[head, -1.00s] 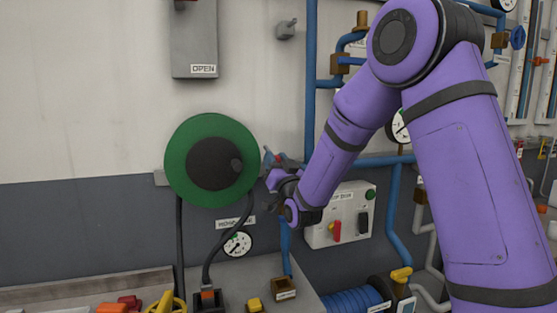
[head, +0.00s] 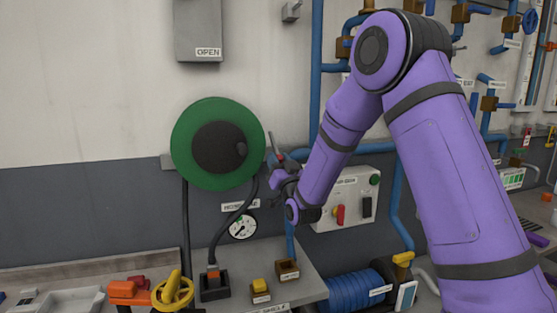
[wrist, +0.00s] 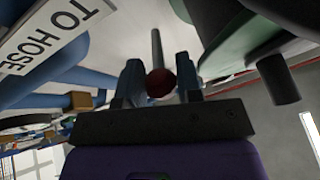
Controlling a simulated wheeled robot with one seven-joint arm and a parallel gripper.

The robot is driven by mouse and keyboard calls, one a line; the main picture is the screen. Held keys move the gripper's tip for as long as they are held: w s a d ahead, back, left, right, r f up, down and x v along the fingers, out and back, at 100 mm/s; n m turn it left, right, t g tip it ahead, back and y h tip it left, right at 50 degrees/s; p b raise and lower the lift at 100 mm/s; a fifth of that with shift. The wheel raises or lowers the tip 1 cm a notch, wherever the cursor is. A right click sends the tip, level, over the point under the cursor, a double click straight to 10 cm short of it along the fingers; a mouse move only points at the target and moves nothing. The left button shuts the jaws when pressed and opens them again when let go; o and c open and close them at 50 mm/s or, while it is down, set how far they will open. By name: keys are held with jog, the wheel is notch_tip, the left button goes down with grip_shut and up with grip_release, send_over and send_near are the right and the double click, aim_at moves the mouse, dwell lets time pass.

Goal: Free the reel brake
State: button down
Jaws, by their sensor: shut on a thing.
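A green reel (head: 190,120) with a dark hub (head: 215,145) and a small knob hangs on the wall at left-centre in the head view. Just right of it is a thin grey lever (head: 273,142) with a red knob at its lower end. My gripper (head: 278,163) is at that knob. In the wrist view a dark red ball (wrist: 161,84) sits between the two fingers of my gripper (wrist: 160,80), which are shut on it. A grey rod (wrist: 156,48) extends beyond the ball. The fingers partly hide the ball.
A control box (head: 345,200) with a red switch is right of my wrist. Blue pipes (head: 316,50) run up the wall. A bench (head: 260,255) below carries a yellow wheel (head: 173,292) and a yellow button (head: 261,286). A blue hose coil (head: 350,288) is at lower right.

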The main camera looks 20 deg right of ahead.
jog(key=shift+d, duration=0.1)
jog(key=c, duration=0.8)
grip_release()
jog(key=shift+w, duration=0.1)
jog(key=v, duration=1)
jog(key=shift+s+f, duration=0.25)
jog(key=shift+s, duration=0.1)
